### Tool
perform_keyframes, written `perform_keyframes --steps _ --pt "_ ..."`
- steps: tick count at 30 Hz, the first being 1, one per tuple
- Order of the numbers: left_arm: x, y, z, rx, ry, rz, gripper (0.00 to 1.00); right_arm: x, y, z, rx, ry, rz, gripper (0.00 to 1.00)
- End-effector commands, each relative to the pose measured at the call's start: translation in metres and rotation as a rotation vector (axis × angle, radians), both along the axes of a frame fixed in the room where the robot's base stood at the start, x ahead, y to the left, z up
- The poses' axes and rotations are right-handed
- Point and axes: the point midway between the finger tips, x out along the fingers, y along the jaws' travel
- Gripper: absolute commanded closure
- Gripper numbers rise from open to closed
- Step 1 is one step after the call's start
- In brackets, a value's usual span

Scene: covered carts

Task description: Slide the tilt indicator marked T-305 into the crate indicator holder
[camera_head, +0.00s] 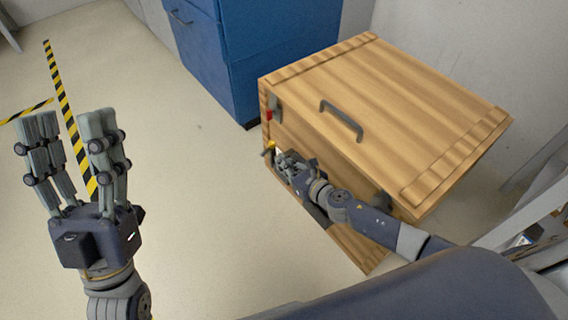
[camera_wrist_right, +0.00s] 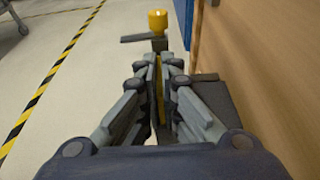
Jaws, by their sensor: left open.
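The wooden crate (camera_head: 385,110) stands on the floor at the right, with a handle on its lid. My right gripper (camera_head: 284,160) is low against its near side. In the right wrist view the fingers (camera_wrist_right: 160,88) are closed on a thin, edge-on plate with yellow and white on it, the tilt indicator (camera_wrist_right: 159,95); its marking cannot be read. A dark grey part (camera_wrist_right: 212,92), which looks like the indicator holder, sits on the crate wall beside the fingers, partly hidden by them. Whether the plate touches it cannot be told. My left gripper (camera_head: 68,125) is open, empty and raised over the floor.
A yellow knob (camera_wrist_right: 158,20) on a dark bracket stands just beyond the right fingertips. A blue cabinet (camera_head: 225,60) is behind the crate. Yellow-black tape (camera_head: 62,95) marks the floor at the left. The floor between left gripper and crate is clear.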

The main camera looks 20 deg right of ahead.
Motion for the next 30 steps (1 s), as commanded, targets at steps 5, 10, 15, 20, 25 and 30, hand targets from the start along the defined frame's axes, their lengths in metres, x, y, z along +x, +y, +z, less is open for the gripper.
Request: perform_keyframes --steps 5,10,15,20,25,30 --pt "-0.0036 0.0008 0.0019 -0.006 -0.022 -0.001 0.5 -0.0004 -0.0023 -0.0035 -0.003 0.003 -0.003 1.0" --pt "-0.0038 0.0006 0.0024 -0.007 -0.024 -0.001 0.5 -0.0006 -0.0027 -0.0039 -0.003 0.004 -0.003 1.0" --pt "-0.0035 0.0006 0.0023 -0.007 -0.023 -0.001 0.5 -0.0007 -0.0029 -0.0044 -0.004 0.005 -0.004 0.83" --pt "-0.0034 0.0004 0.002 -0.007 -0.022 -0.002 0.5 -0.0009 -0.0032 -0.0047 -0.004 0.006 -0.004 0.72" --pt "-0.0032 0.0004 0.0018 -0.007 -0.021 -0.001 0.5 -0.001 -0.0035 -0.0051 -0.004 0.006 -0.004 0.72" --pt "-0.0026 0.0007 0.0011 -0.008 -0.018 0.0 0.5 -0.0059 -0.0058 -0.0039 -0.007 0.006 -0.003 0.72"
